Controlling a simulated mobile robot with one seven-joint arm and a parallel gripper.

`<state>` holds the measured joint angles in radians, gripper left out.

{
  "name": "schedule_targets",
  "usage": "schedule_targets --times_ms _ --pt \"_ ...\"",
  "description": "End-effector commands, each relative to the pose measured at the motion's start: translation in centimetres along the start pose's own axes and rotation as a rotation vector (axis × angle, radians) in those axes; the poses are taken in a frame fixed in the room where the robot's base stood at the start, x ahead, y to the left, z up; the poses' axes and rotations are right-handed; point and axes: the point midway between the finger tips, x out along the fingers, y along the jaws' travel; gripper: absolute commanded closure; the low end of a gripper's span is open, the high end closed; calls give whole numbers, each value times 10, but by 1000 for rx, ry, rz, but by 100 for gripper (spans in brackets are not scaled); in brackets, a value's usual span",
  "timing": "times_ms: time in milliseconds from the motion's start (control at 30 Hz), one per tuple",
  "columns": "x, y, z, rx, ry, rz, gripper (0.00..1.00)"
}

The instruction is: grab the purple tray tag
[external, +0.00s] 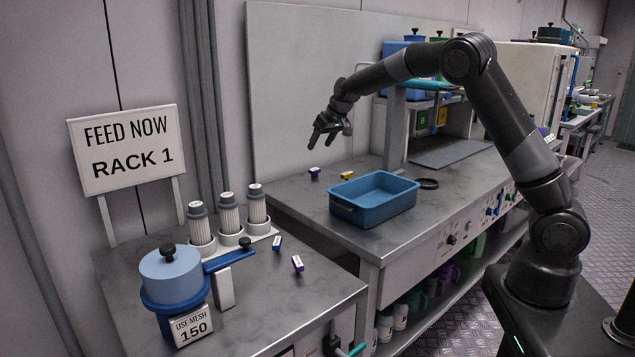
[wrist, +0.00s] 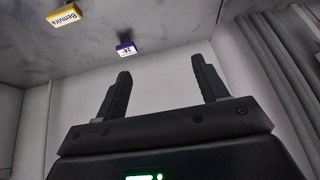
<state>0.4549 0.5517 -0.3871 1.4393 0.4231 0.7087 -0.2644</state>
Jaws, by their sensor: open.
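A small purple tag (external: 314,171) with a white label lies on the bench behind the blue tray, left of a yellow tag (external: 347,175). The wrist view shows this purple tag (wrist: 126,48) beyond my fingertips, with the yellow tag (wrist: 67,13) labelled "Bemvira" beside it. A second purple tag (external: 297,263) lies on the nearer bench. Which one is the tray tag I cannot tell from the pictures. My gripper (external: 328,132) is open and empty, in the air above the first purple tag; its two fingers (wrist: 160,75) stand apart in the wrist view.
A blue tray (external: 385,212) stands close to the tags, with a black ring (external: 427,184) beside it. A blue tag (external: 277,243), several white cylinders in a rack (external: 240,238) and a blue pot (external: 170,275) occupy the nearer bench. A wall panel (external: 290,80) rises behind.

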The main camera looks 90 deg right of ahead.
Motion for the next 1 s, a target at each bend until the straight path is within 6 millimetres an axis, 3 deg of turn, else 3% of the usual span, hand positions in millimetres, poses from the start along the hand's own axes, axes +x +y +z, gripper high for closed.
schedule_targets --times_ms 100,300,700,1000 --pt "39 35 -12 19 4 47 34" --pt "72 68 -23 29 15 88 34" --pt "122 78 -24 29 15 97 34" --pt "142 81 -25 29 16 96 34"
